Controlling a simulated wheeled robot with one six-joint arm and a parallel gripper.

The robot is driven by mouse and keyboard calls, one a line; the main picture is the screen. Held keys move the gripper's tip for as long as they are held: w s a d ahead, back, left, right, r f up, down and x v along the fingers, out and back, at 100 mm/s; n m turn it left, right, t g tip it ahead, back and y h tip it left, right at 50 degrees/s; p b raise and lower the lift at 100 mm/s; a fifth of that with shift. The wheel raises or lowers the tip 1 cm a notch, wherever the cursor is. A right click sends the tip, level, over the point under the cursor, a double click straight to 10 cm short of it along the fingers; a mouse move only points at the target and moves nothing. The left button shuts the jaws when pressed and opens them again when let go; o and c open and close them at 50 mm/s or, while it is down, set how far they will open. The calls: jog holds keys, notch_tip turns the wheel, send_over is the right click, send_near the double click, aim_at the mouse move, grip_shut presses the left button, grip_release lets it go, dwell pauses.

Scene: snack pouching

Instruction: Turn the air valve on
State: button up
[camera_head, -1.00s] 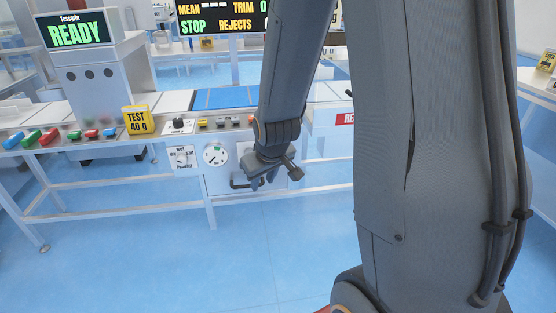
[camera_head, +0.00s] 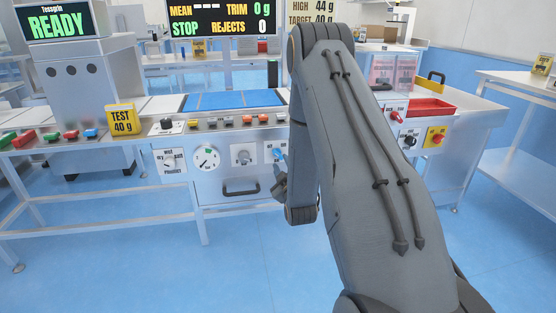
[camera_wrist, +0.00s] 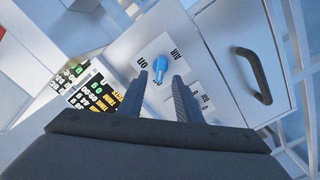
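The air valve is a blue handle (camera_wrist: 160,64) on a white plate marked AIR (camera_wrist: 174,52) in the wrist view. It also shows in the head view as a blue handle (camera_head: 279,154) at the right end of the machine's front panel. I cannot tell for sure which mark the handle points to. My gripper (camera_wrist: 161,74) is open, its two fingers pointing at the plate, one on each side of the handle in the picture. I cannot tell whether they touch it. In the head view my gripper (camera_head: 281,180) is just below the valve, partly hidden by my arm.
A dark drawer handle (camera_head: 240,189) sticks out left of the valve; it also shows in the wrist view (camera_wrist: 250,76). A dial (camera_head: 207,158) and a knob (camera_head: 243,155) share the panel. Buttons (camera_head: 229,122) line the edge above. The floor in front is clear.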

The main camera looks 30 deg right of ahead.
aim_at(278, 156)
jog(key=x, duration=0.6)
jog(key=shift+w, duration=0.2)
jog(key=c, duration=0.7)
